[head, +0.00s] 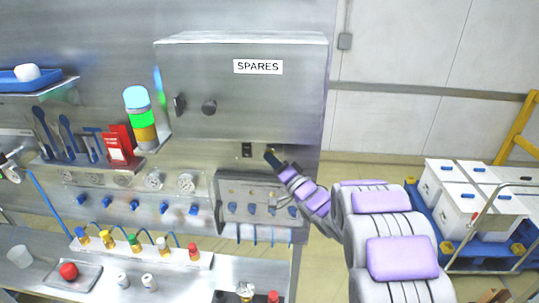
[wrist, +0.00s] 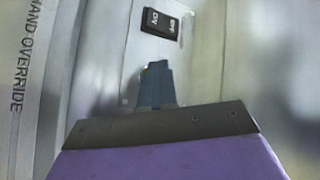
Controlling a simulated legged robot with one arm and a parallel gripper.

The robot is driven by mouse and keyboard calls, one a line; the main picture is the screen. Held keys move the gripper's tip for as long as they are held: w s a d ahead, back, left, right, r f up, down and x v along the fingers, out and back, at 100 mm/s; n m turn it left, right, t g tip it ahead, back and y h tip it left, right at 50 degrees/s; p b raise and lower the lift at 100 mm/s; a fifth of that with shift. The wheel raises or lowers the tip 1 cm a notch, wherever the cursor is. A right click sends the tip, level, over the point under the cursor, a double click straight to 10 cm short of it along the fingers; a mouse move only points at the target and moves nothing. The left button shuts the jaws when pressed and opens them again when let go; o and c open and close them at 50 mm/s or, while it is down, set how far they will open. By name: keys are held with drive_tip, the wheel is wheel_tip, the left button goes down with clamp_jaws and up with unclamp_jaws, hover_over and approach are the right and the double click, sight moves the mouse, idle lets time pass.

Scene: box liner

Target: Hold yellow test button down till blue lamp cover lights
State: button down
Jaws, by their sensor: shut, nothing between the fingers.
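My gripper (head: 270,156) is shut and empty, its fingertips at the lower face of the grey panel below the SPARES cabinet. In the wrist view the closed fingertips (wrist: 157,68) point at the pale panel surface; I cannot tell whether they touch it. No yellow test button can be made out; the spot at the fingertips is hidden by them. The blue lamp cover (head: 136,97) tops a stacked lamp on the left, over green and amber sections. It looks bright cyan, with a bluish reflection on the cabinet side.
A black rocker switch (head: 246,149) sits just left of my gripper; it also shows in the wrist view (wrist: 160,23). The SPARES cabinet (head: 240,90) juts out above. Valves and gauges line the panel below. White boxes (head: 480,200) stand on a blue cart at right.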

drive_tip(key=shift+s, duration=0.8)
drive_tip(key=s, duration=0.5)
drive_tip(key=shift+a, duration=0.1)
idle(0.4)
